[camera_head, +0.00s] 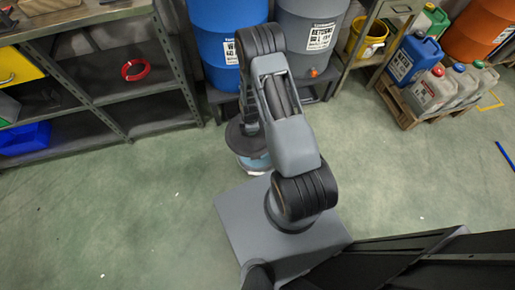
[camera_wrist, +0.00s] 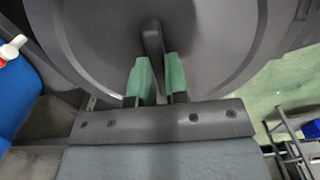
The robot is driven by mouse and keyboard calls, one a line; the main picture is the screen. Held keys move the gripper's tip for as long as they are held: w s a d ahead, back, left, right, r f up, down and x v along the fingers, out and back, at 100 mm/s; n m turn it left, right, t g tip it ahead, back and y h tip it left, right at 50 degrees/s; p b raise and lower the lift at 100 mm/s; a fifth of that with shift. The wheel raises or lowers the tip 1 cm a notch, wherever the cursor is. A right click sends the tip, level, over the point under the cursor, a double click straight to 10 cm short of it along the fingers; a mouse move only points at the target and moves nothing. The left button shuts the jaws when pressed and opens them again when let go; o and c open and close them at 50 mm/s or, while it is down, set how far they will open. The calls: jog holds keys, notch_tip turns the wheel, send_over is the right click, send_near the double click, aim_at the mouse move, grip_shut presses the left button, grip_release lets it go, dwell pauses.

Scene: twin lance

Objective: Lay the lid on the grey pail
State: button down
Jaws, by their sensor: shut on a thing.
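My gripper (camera_wrist: 158,78) has green-padded fingers closed on the upright handle of a dark grey round lid (camera_wrist: 95,40) in the wrist view. The lid fills much of that view, its underside hidden. In the head view the dark disc of the lid (camera_head: 236,143) shows beyond my arm, partly covered by it. My gripper is mostly hidden there. Just below the disc in the picture is a pale blue-grey round thing (camera_head: 256,164), mostly hidden. I cannot tell if it is the pail or whether the lid touches it. No grey pail shows clearly.
A blue drum (camera_head: 218,40) and a grey drum (camera_head: 312,35) stand behind my arm. A metal shelf (camera_head: 105,75) is at left. A pallet (camera_head: 440,110) with several jerrycans is at right, near a yellow bucket (camera_head: 368,40). The green floor is clear in front.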

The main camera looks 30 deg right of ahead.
jog(key=w+d+f+n+b, duration=0.1)
jog(key=f+n+b, duration=0.3)
jog(key=f+b, duration=0.5)
jog(key=w+d+f+n+b, duration=0.1)
jog(key=d+f+n+b, duration=0.2)
jog(key=f+b, duration=0.7)
jog(key=shift+f+n, duration=1.2)
jog(key=shift+f, duration=0.5)
jog(key=shift+d+f+b, duration=0.1)
jog(key=shift+f+b, duration=0.7)
jog(key=shift+b, duration=0.05)
dwell(1.9)
jog(key=c, duration=0.6)
grip_release()
jog(key=shift+r, duration=0.15)
